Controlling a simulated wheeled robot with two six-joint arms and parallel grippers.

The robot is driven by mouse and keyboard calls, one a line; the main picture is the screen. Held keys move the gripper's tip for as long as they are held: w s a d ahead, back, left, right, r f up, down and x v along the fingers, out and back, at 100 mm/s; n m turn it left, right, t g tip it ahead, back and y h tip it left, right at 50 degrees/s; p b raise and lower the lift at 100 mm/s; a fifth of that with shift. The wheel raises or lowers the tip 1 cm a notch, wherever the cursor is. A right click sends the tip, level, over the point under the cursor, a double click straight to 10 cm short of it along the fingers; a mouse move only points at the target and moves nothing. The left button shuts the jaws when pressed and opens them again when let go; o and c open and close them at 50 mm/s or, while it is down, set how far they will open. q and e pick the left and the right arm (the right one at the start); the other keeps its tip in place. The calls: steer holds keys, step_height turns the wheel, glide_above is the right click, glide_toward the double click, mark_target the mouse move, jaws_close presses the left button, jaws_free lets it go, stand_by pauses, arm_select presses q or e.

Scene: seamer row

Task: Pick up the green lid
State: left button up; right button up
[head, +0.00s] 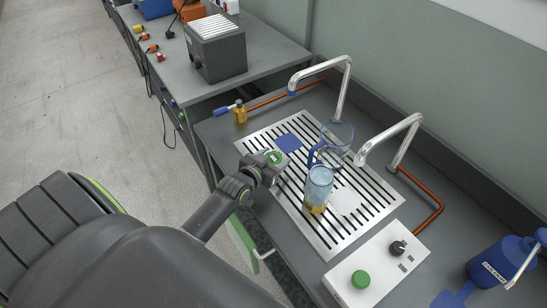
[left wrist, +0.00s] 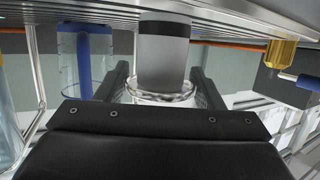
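A green round button (head: 361,279) sits on the white control box (head: 378,262) at the lower right. Whether the rim touches the fingers is unclear. My right gripper is not in view.
A clear cup (head: 319,185) with a yellowish base and a blue-handled jug (head: 336,136) stand on the grille (head: 330,240), right of my left gripper. Two metal spouts (head: 343,85) arch behind. A brass valve (head: 240,113) is at left, a blue bottle (head: 495,265) at far right.

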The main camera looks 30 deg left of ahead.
arm_select(q)
steer(key=shift+c, duration=1.1)
